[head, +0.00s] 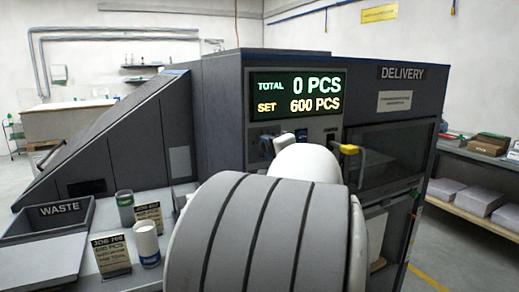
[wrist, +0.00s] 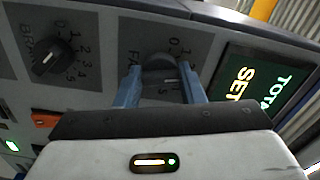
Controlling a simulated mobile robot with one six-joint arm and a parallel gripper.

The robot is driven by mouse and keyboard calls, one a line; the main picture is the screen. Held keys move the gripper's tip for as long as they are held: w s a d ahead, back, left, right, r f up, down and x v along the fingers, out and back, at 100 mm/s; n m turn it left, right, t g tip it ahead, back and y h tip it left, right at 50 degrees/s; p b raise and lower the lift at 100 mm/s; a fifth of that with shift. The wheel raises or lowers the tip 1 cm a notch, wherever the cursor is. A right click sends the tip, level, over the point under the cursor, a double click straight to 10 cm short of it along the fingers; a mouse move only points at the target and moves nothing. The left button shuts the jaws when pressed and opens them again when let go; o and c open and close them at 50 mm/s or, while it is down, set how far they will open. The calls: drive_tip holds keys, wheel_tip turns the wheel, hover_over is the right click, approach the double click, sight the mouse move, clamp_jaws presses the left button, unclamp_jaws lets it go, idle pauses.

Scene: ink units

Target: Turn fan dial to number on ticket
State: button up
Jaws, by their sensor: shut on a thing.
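The fan dial (wrist: 158,63) is on the grey panel in the wrist view, with only part of its label and scale showing. My gripper (wrist: 163,82) is shut on the dial, a blue finger at each side. I cannot tell which number the dial points to. In the head view my gripper (head: 275,144) is at the panel below the display, largely behind my white arm, and the dial is hidden.
A second dial (wrist: 48,60) with a numbered scale is left of the fan dial. The display (head: 297,95) reads total 0, set 600. Two cans (head: 146,243) stand by the tickets. A yellow handle (head: 349,149) juts out right of my arm. The waste bin (head: 80,217) is far left.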

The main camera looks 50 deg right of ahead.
drive_tip(key=shift+m, duration=0.3)
drive_tip(key=m+b, duration=0.2)
drive_tip(key=shift+f+m, duration=0.1)
drive_tip(key=shift+m, duration=0.2)
drive_tip(key=m, duration=1.4)
drive_tip(key=shift+d+m, duration=0.1)
drive_tip(key=shift+m, duration=0.3)
drive_tip(key=o, duration=1)
drive_tip(key=shift+r, duration=0.2)
drive_tip(key=shift+s, duration=0.1)
